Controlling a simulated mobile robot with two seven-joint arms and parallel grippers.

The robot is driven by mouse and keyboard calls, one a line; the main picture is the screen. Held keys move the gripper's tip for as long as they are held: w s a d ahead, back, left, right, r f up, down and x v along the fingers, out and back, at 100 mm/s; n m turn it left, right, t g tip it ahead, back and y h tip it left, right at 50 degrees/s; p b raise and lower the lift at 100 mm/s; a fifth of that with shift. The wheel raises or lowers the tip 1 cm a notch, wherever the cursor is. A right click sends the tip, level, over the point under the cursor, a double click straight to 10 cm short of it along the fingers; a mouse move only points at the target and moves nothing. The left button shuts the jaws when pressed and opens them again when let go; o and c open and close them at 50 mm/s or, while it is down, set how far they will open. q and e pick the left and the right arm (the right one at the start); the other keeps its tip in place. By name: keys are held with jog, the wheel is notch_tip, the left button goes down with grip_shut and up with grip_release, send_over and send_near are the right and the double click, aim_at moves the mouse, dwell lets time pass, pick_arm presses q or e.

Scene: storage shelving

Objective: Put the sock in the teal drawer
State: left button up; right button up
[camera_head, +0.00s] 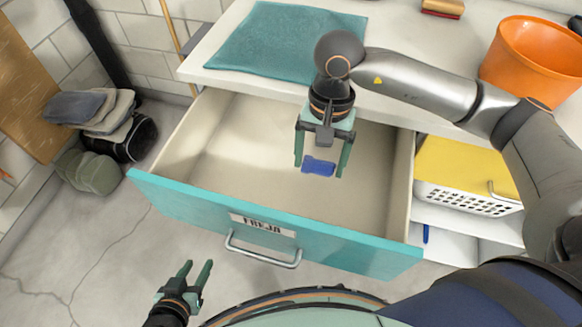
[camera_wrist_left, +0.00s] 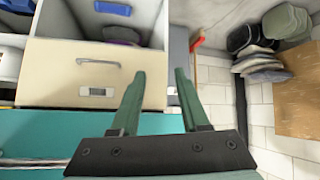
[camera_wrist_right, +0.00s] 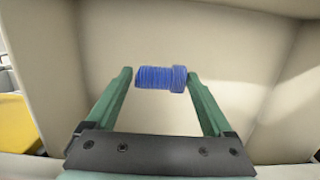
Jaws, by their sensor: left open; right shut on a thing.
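The sock (camera_head: 318,167) is a small blue ribbed roll. It also shows between the fingertips in the right wrist view (camera_wrist_right: 160,78). My right gripper (camera_head: 320,172) is shut on it and holds it over the inside of the open teal drawer (camera_head: 180,205). The drawer has a teal front with a label, a metal handle and a pale, empty-looking interior. My left gripper (camera_head: 198,264) is open and empty, low in front of the drawer's left part. Its open fingers also show in the left wrist view (camera_wrist_left: 157,75).
A teal mat (camera_head: 275,40) and an orange bucket (camera_head: 530,60) stand on the white top above the drawer. A white basket (camera_head: 465,200) with a yellow cover sits on a shelf at the right. Folded cloths (camera_head: 95,108) and bags lie at the left wall. Floor in front is clear.

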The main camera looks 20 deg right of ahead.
send_over(290, 179)
jog(key=f, duration=0.6)
jog(key=shift+d+f+b, duration=0.15)
jog(key=shift+d+b, duration=0.15)
jog(key=shift+w+a+f, duration=0.15)
jog(key=shift+w+f, duration=0.05)
jog(key=shift+f, duration=1.65)
jog(key=shift+f, duration=0.15)
jog(key=o, duration=0.9)
jog(key=shift+b, duration=0.3)
jog(key=shift+o, duration=0.9)
